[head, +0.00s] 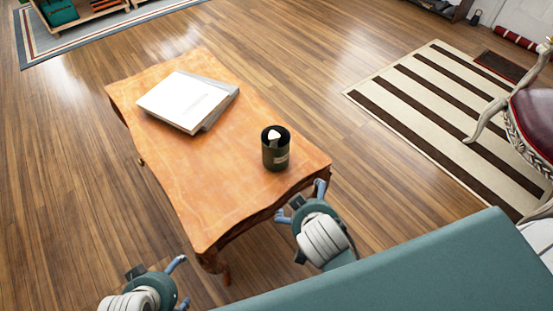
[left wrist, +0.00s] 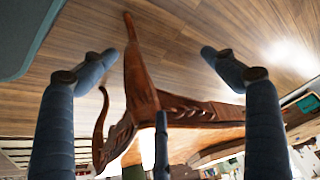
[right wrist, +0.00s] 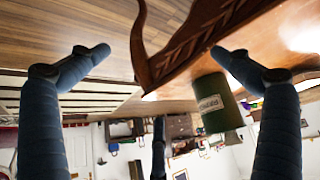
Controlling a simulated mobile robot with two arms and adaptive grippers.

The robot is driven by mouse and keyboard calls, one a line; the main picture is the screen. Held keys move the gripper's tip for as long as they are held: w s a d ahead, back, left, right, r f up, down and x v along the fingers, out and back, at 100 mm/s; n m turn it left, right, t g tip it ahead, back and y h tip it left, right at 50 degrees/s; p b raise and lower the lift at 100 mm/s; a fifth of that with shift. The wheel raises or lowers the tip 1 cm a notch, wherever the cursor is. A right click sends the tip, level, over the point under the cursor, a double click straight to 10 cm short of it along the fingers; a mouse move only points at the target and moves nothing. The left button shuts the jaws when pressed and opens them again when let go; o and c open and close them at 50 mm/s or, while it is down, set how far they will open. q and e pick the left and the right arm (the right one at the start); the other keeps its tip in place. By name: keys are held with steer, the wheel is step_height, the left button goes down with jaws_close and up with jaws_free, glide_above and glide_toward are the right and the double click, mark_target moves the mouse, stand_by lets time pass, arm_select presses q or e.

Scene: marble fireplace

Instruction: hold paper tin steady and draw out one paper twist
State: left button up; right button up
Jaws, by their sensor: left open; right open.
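The paper tin (head: 276,158) is a dark green cylinder with a pale label, upright near the right end of the wooden table. A white paper twist (head: 274,136) shows at its mouth; I cannot tell how many are inside. The tin also shows in the right wrist view (right wrist: 214,104), close to one finger but not between the fingers. My right gripper (head: 301,200) is open and empty at the table's near right edge, apart from the tin. My left gripper (head: 158,268) is open and empty in front of the table's near corner, farther from the tin.
The wooden table (head: 222,195) has a scalloped edge and curved legs. A white book or stack (head: 187,100) lies at its far left part. The tabletop between it and the tin is clear. A striped rug (head: 440,115) and a chair (head: 533,115) are on the right.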

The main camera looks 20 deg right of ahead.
steer(key=w+a+r+m+t+h, duration=0.2)
steer(key=w+h, duration=0.1)
steer(key=w, duration=0.2)
steer(key=m+t, duration=0.1)
steer(key=t, duration=0.2)
glide_toward(280, 157)
steer(key=w+f, duration=0.1)
steer(key=w, duration=0.1)
steer(key=x, duration=0.9)
steer(key=shift+w+d+b, duration=0.2)
steer(key=shift+d+b, duration=0.2)
steer(key=shift+d, duration=0.1)
arm_select(q)
steer(key=s+a+f+g, duration=0.1)
steer(key=s+f+g, duration=0.1)
steer(key=f, duration=0.7)
steer(key=shift+s+f, duration=0.2)
steer(key=shift+s, duration=0.7)
arm_select(e)
steer(key=shift+x, duration=0.75)
steer(key=shift+c, duration=0.3)
steer(key=c, duration=0.9)
arm_select(q)
steer(key=shift+s, duration=0.1)
arm_select(e)
steer(key=shift+o, duration=0.2)
arm_select(q)
steer(key=shift+c, duration=0.5)
